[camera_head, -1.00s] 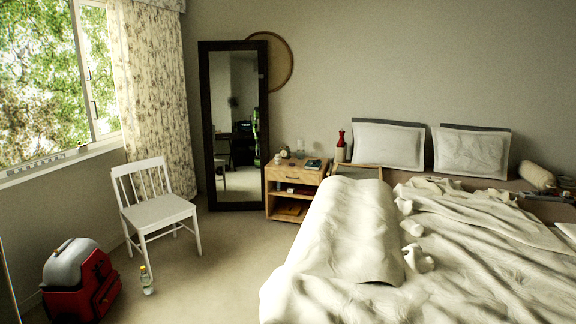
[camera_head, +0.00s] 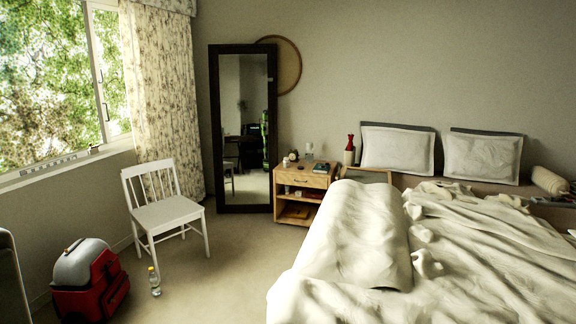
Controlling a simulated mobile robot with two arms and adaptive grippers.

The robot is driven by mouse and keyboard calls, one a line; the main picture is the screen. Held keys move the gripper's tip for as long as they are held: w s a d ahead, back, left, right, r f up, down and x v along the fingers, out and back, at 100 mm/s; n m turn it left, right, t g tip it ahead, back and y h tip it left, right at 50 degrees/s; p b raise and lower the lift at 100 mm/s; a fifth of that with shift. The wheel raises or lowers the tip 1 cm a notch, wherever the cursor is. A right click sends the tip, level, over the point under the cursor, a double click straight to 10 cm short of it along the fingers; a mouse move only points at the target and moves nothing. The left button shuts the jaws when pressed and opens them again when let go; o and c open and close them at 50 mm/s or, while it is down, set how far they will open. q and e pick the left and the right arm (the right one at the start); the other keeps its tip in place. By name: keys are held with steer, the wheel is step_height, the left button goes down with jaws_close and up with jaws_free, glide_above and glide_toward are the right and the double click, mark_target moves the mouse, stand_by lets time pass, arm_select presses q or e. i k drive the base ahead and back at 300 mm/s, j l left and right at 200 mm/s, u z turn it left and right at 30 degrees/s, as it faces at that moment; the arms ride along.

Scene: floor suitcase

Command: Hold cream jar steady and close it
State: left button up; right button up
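I cannot make out the cream jar for certain. Several small items stand on top of the wooden nightstand (camera_head: 298,181) beside the bed, among them a small pale round item (camera_head: 293,155) and a clear glass-like item (camera_head: 309,151). They are too small to tell which, if any, is the jar or whether it has a lid on. Neither of my grippers shows in the head view.
A bed (camera_head: 360,235) with rumpled covers fills the right side. A white chair (camera_head: 168,213), a red suitcase-like bag (camera_head: 105,285) and a small bottle (camera_head: 154,281) stand on the left. Bare floor (camera_head: 225,265) lies between chair and bed. A mirror (camera_head: 246,130) leans behind.

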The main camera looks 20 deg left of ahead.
mark_target(286, 161)
steer(key=i+j+u, duration=0.5)
steer(key=j, duration=0.25)
steer(key=i+j+u, duration=0.75)
steer(key=i+u, duration=0.25)
steer(key=i, duration=0.35)
steer(key=i+z, duration=0.2)
steer(key=i, duration=0.3)
steer(key=i+z, duration=0.2)
steer(key=i, duration=0.25)
steer(key=i+j+z, duration=0.2)
steer(key=i, duration=0.3)
steer(key=i+j+z, duration=0.2)
steer(key=i, duration=0.25)
steer(key=i+l+z, duration=0.1)
steer(key=i+z, duration=0.15)
steer(key=i, duration=0.3)
steer(key=i+z, duration=0.25)
steer(key=i, duration=0.25)
steer(key=i+z, duration=0.25)
steer(key=i, duration=0.3)
steer(key=i+j+z, duration=0.3)
steer(key=i, duration=0.2)
steer(key=i+j+z, duration=0.3)
steer(key=i+j, duration=0.25)
steer(key=i+j+z, duration=0.25)
steer(key=i+j, duration=0.25)
steer(key=j, duration=0.15)
